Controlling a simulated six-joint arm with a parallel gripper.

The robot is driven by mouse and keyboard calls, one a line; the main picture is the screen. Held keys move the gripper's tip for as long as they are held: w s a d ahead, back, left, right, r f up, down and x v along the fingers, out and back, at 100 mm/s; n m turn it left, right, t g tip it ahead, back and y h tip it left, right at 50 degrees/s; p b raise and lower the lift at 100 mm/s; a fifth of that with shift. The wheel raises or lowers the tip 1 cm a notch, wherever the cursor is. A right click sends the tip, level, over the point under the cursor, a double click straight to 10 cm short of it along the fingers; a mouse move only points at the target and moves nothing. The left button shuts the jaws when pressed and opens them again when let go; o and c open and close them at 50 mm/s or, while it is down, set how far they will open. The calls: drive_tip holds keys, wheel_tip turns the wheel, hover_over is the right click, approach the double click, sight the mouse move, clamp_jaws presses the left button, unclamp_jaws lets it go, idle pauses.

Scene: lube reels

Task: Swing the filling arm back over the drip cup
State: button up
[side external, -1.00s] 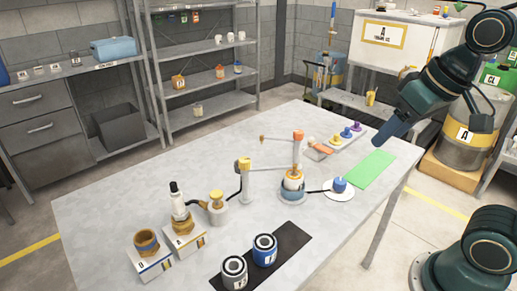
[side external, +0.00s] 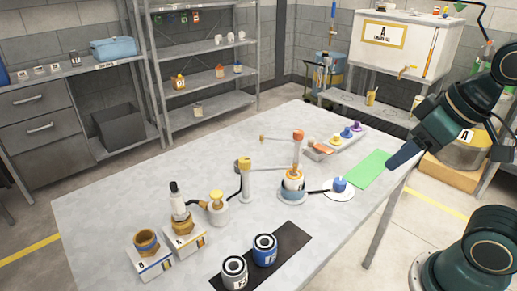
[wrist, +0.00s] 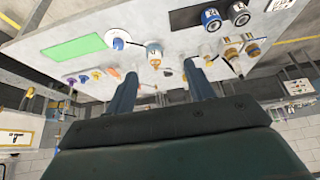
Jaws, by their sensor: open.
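A grey post with an orange cap (side external: 298,136) stands near the table's middle. A thin arm (side external: 279,139) reaches left from its top and ends in a small brass-coloured tip (side external: 262,139). A white and orange vessel (side external: 292,182) in a blue base stands in front of the post; it also shows in the wrist view (wrist: 154,50). A second post, yellow-capped (side external: 244,163), stands to the left. I cannot tell which vessel is the drip cup. My gripper (wrist: 160,67) is open and empty, off the table's right side, well apart from both posts.
A green mat (side external: 368,168) lies near my gripper. A blue-knobbed piece (side external: 339,185) sits on a white disc. Two cans (side external: 264,250) stand on a black mat, and jars on white boxes (side external: 184,238) stand front left.

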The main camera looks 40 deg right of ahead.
drive_tip(key=w+r+g, duration=0.2)
drive_tip(key=w+r, duration=0.3)
drive_tip(key=w, duration=0.5)
drive_tip(key=n+g, duration=0.2)
drive_tip(key=g, duration=0.2)
hover_over(245, 159)
wheel_tip(245, 159, down, 8)
drive_tip(key=f, duration=0.1)
drive_tip(key=shift+s+r, duration=0.1)
drive_tip(key=shift+r, duration=0.15)
drive_tip(key=shift+f, duration=0.15)
wheel_tip(245, 159, down, 14)
drive_tip(key=shift+r, duration=0.25)
